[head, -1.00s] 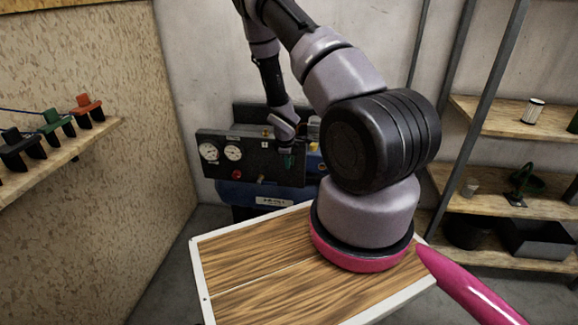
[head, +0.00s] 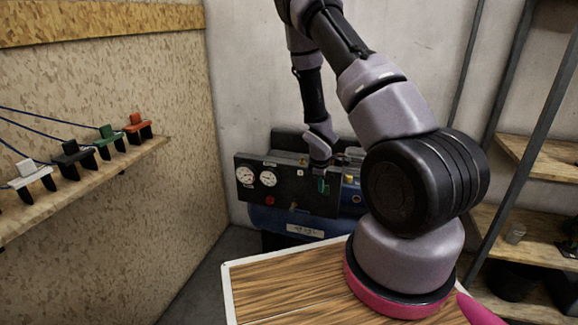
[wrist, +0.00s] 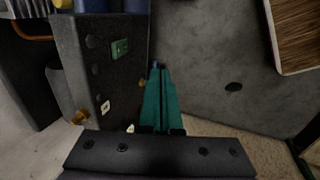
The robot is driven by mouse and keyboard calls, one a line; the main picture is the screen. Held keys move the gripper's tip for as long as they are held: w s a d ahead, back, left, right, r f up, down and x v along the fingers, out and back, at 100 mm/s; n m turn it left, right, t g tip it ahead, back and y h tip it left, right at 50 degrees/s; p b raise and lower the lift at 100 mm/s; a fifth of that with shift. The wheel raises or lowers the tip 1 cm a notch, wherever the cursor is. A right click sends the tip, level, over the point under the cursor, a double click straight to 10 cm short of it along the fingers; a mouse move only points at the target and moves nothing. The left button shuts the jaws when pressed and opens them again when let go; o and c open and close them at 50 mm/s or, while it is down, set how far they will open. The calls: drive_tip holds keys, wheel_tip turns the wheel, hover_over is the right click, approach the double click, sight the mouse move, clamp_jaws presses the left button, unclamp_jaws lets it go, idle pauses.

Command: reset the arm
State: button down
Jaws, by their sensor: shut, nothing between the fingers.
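My arm rises from its pink-ringed base and bends down toward the back of the room. My gripper (head: 322,187) hangs in front of the dark gauge panel (head: 248,198) of the blue compressor. In the wrist view my gripper (wrist: 157,70) has its two teal fingers together, with nothing between them. The panel's dark side stands left of the fingers there, with a small gap of floor beside them. In the head view I cannot tell the exact gap between gripper and panel.
A wooden shelf (head: 95,185) at left holds several coloured clips with blue cables. Wooden shelves (head: 535,230) on a metal rack stand at right. Grey floor (head: 200,280) shows between the left wall and my wood-topped base. The compressor (head: 290,222) stands against the back wall.

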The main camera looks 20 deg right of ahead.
drive_tip(key=s+a+r+m+t+y, duration=0.1)
drive_tip(key=a+r+m, duration=0.15)
drive_tip(key=r, duration=0.75)
drive_tip(key=s+a+r+m, duration=0.15)
drive_tip(key=r+m, duration=0.25)
drive_tip(key=r, duration=0.6)
drive_tip(key=s+a+r+m+t+y, duration=0.1)
drive_tip(key=s+r+m, duration=0.15)
drive_tip(key=r, duration=0.85)
drive_tip(key=s+a+r+m+t+y, duration=0.1)
drive_tip(key=s+a+r+m, duration=0.2)
drive_tip(key=s+r, duration=0.5)
drive_tip(key=s+a+r+m+t+y, duration=0.1)
drive_tip(key=s+a+r+m, duration=0.2)
drive_tip(key=s+r, duration=0.5)
drive_tip(key=s, duration=0.3)
drive_tip(key=shift+s+a, duration=0.25)
drive_tip(key=shift+a, duration=0.05)
drive_tip(key=shift+r, duration=0.1)
